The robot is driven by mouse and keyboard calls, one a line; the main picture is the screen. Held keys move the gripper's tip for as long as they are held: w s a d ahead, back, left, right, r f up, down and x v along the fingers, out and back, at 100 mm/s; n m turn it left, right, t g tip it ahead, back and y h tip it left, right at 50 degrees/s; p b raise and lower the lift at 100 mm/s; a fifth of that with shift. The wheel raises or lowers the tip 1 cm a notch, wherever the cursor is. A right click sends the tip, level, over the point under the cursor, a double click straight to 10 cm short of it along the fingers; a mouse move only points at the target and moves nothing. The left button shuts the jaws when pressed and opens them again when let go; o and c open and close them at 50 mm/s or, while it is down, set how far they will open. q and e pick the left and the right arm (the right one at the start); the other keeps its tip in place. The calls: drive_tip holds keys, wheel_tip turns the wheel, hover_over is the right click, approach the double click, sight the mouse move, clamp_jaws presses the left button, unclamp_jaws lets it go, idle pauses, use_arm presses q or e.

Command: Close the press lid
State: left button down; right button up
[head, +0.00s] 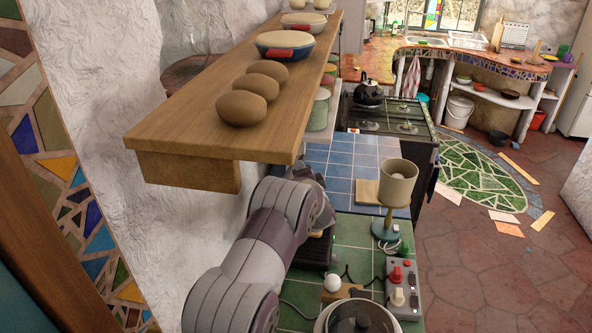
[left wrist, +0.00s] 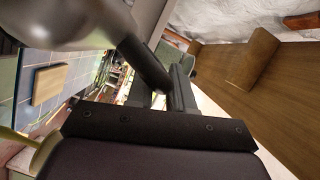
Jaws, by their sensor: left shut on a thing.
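The press (head: 314,252) stands on the green tiled counter, with part of its dark ribbed base showing beside my left arm. Its lid is mostly hidden behind the arm in the head view. My left gripper (head: 304,171) is above the press, beneath the wooden shelf, and largely hidden by my own wrist. In the left wrist view the gripper (left wrist: 163,85) is shut on a dark bar (left wrist: 143,64), which looks like the lid handle. The bar runs up to a smooth grey body at the upper left. The lid's exact angle cannot be told. My right gripper is not in view.
A lamp (head: 397,184), a white ball (head: 332,283), a switch box (head: 403,290) and a round pot (head: 357,318) crowd the counter. Blue tiles behind are mostly clear.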

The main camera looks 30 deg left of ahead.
use_arm(q)
drive_tip(key=shift+f, duration=0.15)
drive_tip(key=c, duration=1.4)
unclamp_jaws()
drive_tip(key=o, duration=0.3)
drive_tip(key=shift+s, duration=0.1)
